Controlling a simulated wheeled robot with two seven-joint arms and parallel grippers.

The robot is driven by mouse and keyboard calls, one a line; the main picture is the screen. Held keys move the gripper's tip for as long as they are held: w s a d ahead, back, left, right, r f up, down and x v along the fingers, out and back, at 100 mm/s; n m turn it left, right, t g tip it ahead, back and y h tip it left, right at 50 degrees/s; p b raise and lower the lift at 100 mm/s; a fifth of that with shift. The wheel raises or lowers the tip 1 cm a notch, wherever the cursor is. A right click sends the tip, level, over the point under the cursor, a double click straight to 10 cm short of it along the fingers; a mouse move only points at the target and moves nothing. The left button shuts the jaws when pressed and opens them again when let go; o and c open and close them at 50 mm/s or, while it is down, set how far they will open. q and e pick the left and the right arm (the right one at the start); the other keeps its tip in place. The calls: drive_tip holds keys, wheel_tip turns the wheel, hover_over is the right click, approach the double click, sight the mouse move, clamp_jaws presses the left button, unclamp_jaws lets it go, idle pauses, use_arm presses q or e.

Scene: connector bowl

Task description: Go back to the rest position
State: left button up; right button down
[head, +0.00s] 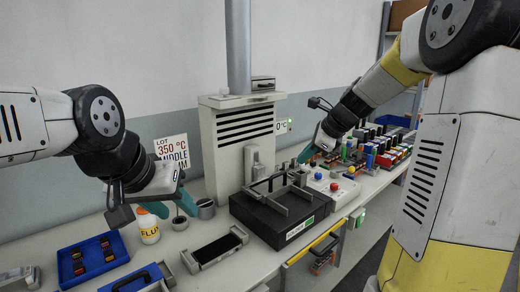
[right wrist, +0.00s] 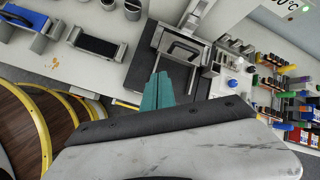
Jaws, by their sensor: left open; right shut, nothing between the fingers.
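My left gripper (head: 166,208) hangs over the bench at the left in the head view, its two teal fingers apart with nothing seen between them. A white bottle marked FLUX (head: 148,228) stands close by it, and a grey cup (head: 206,208) is to its right. My right gripper (head: 307,153) is above the back of the black station, near the control box. In the right wrist view its teal fingers (right wrist: 158,92) are together and hold nothing. They cover part of the black station.
A black station with a metal frame (head: 258,222) fills the middle of the bench (head: 240,266). A control box with coloured buttons (head: 333,188) stands right of it. A blue tray (head: 92,258) lies at the left. Several coloured connectors (head: 385,150) stand at the back right.

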drive_tip(key=s+a+r+n+h, duration=0.1)
drive_tip(key=s+a+n+h, duration=0.1)
drive_tip(key=s+n, duration=2)
drive_tip(key=s, duration=0.4)
drive_tip(key=shift+s+a+r+h, duration=0.15)
drive_tip(key=shift+s+h, duration=0.15)
drive_tip(key=shift+s, duration=0.05)
